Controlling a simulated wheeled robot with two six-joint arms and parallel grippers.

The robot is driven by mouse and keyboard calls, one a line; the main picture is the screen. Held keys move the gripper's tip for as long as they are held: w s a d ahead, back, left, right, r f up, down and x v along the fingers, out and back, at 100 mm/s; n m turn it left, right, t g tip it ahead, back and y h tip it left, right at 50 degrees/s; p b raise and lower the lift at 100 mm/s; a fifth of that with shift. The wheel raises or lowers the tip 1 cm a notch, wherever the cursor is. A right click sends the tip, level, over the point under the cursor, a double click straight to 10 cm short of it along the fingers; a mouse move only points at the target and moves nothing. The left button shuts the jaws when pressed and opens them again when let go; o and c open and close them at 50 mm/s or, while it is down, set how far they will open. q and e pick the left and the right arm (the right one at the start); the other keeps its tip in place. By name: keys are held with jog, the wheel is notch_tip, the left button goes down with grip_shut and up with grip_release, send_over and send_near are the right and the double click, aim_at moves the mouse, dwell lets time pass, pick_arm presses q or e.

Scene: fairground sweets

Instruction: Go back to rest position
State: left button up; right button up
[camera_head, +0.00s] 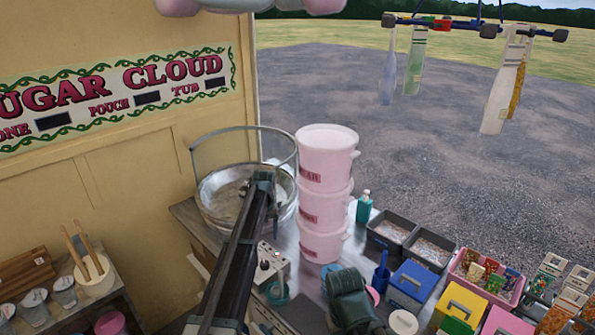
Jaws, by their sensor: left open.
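My left gripper (264,178) is at the far end of a dark arm that reaches up from the bottom of the head view. It is open, and I see nothing held in it. It appears over the right part of a round metal bowl (213,205) with a raised hoop-like rail, just left of the stacked pink tubs (325,187). I cannot tell its height above the bowl or whether it touches it. The arm hides part of the bowl and counter. My right gripper is not in view.
The counter holds a teal bottle (364,208), a grey bin (429,249), a blue box (411,284), a pink crate (487,278) and a dark green bulky thing (352,300). A side shelf at left bears metal cups (64,291). Open gravel (320,85) lies beyond.

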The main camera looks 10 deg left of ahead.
pick_arm(q)
jog(key=s+d+f+m+b, duration=0.2)
jog(key=s+d, duration=0.3)
jog(key=s, duration=0.7)
jog(key=s+d+f+m+b, duration=0.2)
jog(key=s+d, duration=0.3)
jog(key=s, duration=0.7)
jog(key=s+d+f+m+b, duration=0.2)
jog(key=s+d, duration=0.3)
jog(key=s, duration=0.7)
jog(key=shift+s+d+f+m+y+b, duration=0.3)
jog(key=shift+s+d+f+m, duration=0.1)
jog(key=shift+m, duration=0.4)
